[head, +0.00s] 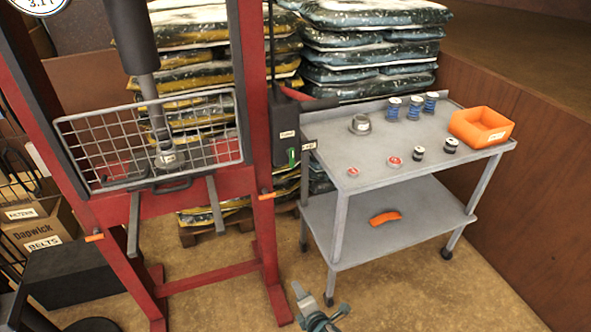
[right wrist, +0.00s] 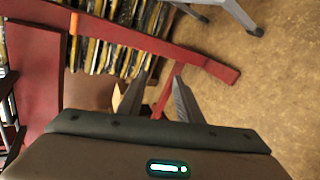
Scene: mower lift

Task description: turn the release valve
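A red shop press (head: 258,110) stands at the left in the head view, with a wire guard (head: 150,135) across its front. A dark pump unit (head: 286,130) is fixed to its right post, with a small pale label and a green tag (head: 292,156) low on it. I cannot make out the release valve itself clearly. My right gripper (head: 321,305) is at the bottom of the head view, well below the pump unit and apart from it. In the right wrist view its two fingers (right wrist: 157,92) are spread with nothing between them. My left gripper is not in view.
Stacked bags (head: 370,50) stand behind.

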